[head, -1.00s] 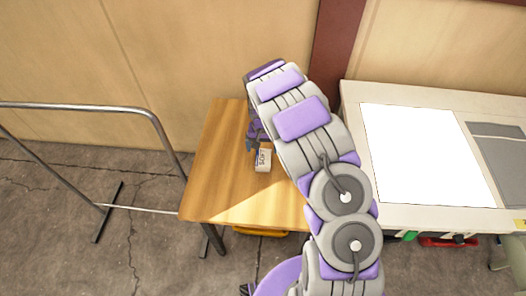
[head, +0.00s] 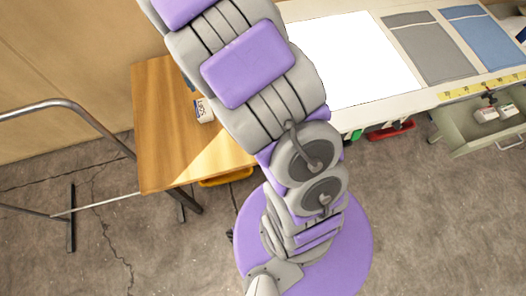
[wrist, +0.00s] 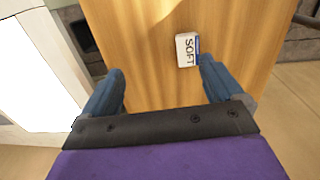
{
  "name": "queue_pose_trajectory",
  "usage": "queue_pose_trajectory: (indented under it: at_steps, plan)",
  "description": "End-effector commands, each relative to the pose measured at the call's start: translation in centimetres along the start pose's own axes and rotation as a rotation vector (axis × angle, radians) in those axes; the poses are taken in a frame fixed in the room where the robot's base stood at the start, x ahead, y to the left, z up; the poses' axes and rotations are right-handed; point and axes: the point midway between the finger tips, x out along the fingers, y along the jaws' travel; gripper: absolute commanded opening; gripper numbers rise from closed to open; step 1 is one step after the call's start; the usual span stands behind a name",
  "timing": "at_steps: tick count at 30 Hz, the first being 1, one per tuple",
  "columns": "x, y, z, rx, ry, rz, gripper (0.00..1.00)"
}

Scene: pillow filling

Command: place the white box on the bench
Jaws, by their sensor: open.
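A small white box (head: 204,109) with "SOFT" lettering rests on the wooden bench (head: 160,115), near its far part in the head view. In the wrist view the box (wrist: 186,50) lies on the wood (wrist: 135,30), with a blue side facing right. My gripper (wrist: 162,65) is open and empty, with its two blue fingers spread. The box appears between the fingertips, close to the right one, and looks apart from the gripper.
A long pale table (head: 405,95) with a white sheet (head: 350,60) and grey and blue cloths stands right of the bench. An open drawer (head: 480,130) at right holds small white boxes. A metal rail (head: 60,107) stands left. A yellow bin (head: 225,178) shows under the bench.

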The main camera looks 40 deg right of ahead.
Motion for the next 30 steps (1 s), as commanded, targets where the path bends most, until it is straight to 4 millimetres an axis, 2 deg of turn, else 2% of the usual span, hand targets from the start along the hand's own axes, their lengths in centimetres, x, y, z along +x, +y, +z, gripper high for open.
queue_pose_trajectory:
  at_steps: [1, 3, 8, 12, 17, 24, 27, 30]
  plan:
    - [-1.4, 0.6, 1.6, -0.001, -0.002, 0.003, 0.94]
    - [-2.9, 1.3, 3.7, -0.008, -0.008, 0.002, 0.94]
    - [-5.7, 2.8, 9.0, -0.033, -0.027, -0.001, 0.94]
    - [-7.5, 3.8, 14.0, -0.065, -0.047, -0.010, 0.94]
    - [-8.7, 4.7, 19.8, -0.119, -0.069, -0.023, 0.94]
    - [-9.0, 6.0, 28.0, -0.221, -0.105, -0.034, 0.94]
    - [-8.8, 6.4, 30.3, -0.255, -0.111, -0.037, 0.94]
    - [-8.6, 6.7, 31.7, -0.278, -0.120, -0.035, 0.94]
